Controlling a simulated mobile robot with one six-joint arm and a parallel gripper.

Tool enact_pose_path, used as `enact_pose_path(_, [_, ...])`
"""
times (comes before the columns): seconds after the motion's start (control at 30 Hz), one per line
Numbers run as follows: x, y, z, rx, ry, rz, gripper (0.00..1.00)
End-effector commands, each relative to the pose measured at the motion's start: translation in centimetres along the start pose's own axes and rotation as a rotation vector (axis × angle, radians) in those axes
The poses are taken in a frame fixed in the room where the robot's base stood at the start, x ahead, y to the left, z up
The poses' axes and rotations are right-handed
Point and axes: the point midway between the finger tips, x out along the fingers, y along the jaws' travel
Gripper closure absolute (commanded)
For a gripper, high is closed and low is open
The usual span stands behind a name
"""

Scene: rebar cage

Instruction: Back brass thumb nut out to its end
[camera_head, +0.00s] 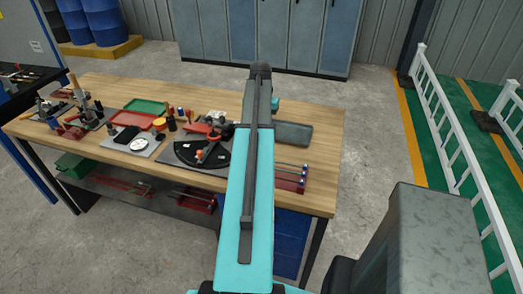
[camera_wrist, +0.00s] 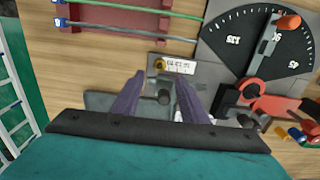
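A small round brass-coloured piece, which looks like the brass thumb nut (camera_wrist: 159,64), shows in the wrist view at the left end of a white marked scale (camera_wrist: 181,67) on a grey plate. In the head view my arm hides the nut and my gripper.
A black angle dial (camera_wrist: 257,40) with an orange-tipped lever (camera_wrist: 287,21) lies close on the right; it also shows in the head view (camera_head: 190,152). A red rack (camera_wrist: 115,20) holding rods is at upper left. Trays and tools crowd the wooden bench's (camera_head: 325,150) left.

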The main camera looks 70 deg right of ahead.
Motion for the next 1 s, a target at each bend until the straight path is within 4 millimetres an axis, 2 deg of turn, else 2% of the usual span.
enact_pose_path(0.03, [1.0,0.0,0.0,0.000,-0.001,0.000,0.60])
enact_pose_path(0.6, [7.0,0.1,0.0,0.001,0.000,0.000,0.60])
enact_pose_path(0.8, [8.5,0.1,0.0,0.002,-0.001,0.000,0.60])
enact_pose_path(1.0, [8.9,0.2,0.0,0.002,-0.001,0.000,0.60])
